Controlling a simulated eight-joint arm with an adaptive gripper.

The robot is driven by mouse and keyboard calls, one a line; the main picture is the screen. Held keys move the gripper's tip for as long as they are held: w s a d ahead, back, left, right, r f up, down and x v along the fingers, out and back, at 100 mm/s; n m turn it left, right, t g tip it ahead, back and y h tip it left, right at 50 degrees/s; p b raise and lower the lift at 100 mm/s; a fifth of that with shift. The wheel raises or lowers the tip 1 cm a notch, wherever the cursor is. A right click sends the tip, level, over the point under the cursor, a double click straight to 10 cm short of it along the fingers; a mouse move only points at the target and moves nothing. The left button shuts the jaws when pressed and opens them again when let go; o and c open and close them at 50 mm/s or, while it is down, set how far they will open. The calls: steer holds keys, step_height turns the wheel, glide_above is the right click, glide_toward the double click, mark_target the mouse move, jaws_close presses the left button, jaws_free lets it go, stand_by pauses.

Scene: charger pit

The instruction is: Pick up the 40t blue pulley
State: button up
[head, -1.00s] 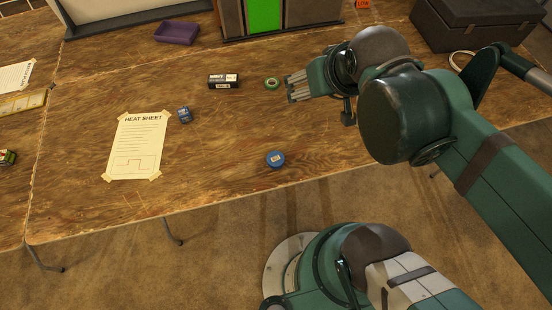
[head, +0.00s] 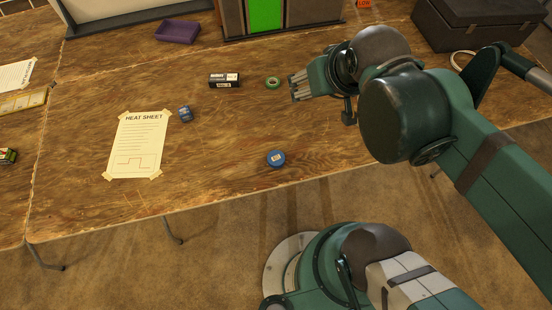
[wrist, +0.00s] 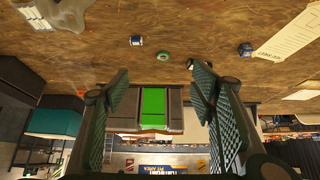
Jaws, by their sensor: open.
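A round blue disc (head: 276,158) with a pale label on top lies flat near the front edge of the table; it looks like the pulley, but I cannot read its label. It also shows in the wrist view (wrist: 136,41). A smaller blue object (head: 185,113) lies beside the heat sheet, also in the wrist view (wrist: 245,50); I cannot tell exactly what it is. My gripper (head: 294,88) is behind the round disc in the head view, apart from it. In the wrist view my gripper (wrist: 160,82) has its fingers spread, with nothing between them.
The taped heat sheet (head: 139,145) is at the left. A purple tray (head: 177,32) and a dark case (head: 475,22) stand at the back. The wood around the round disc is clear.

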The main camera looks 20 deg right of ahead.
steer(key=f+n, duration=0.1)
steer(key=n+g+b, duration=0.4)
steer(key=n+g, duration=0.3)
steer(key=n, duration=1)
glide_above(275, 158)
steer(key=shift+s+d+f, duration=0.1)
steer(key=shift+f, duration=12.35)
steer(key=shift+f, duration=1.3)
steer(key=shift+f, duration=0.15)
steer(key=shift+f+b, duration=1.35)
steer(key=shift+f, duration=1.1)
